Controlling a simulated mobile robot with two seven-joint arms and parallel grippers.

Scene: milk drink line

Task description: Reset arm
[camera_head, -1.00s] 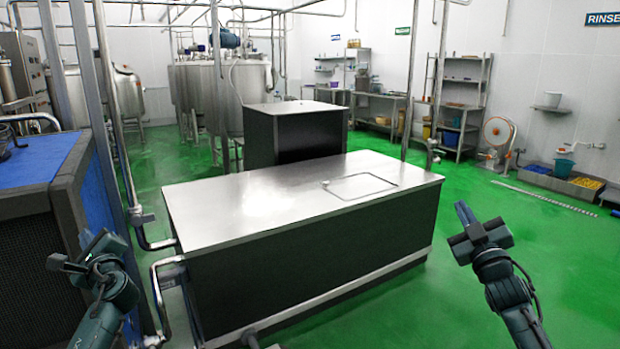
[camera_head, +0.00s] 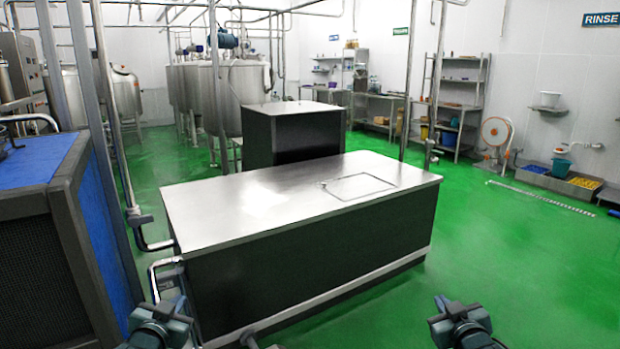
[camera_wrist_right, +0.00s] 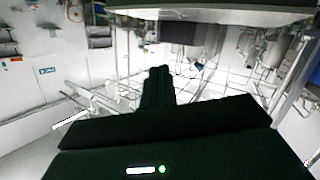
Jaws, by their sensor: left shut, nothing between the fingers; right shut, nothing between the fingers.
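My left gripper (camera_head: 161,309) is low at the bottom edge of the head view, in front of the left end of the steel-topped counter. My right gripper (camera_head: 447,312) is low at the bottom edge, right of the counter's front corner. In the right wrist view its dark fingers (camera_wrist_right: 158,85) are together with nothing between them. Both grippers are shut and empty. Neither touches anything that I can see. Most of both arms is out of the frame.
The counter (camera_head: 290,200) stands in front with a bare top. A blue-sided machine (camera_head: 100,220) and steel pipes (camera_head: 165,275) are close on the left. A dark cabinet (camera_head: 292,140) and steel tanks (camera_head: 220,90) stand behind. Green floor (camera_head: 510,240) is clear on the right.

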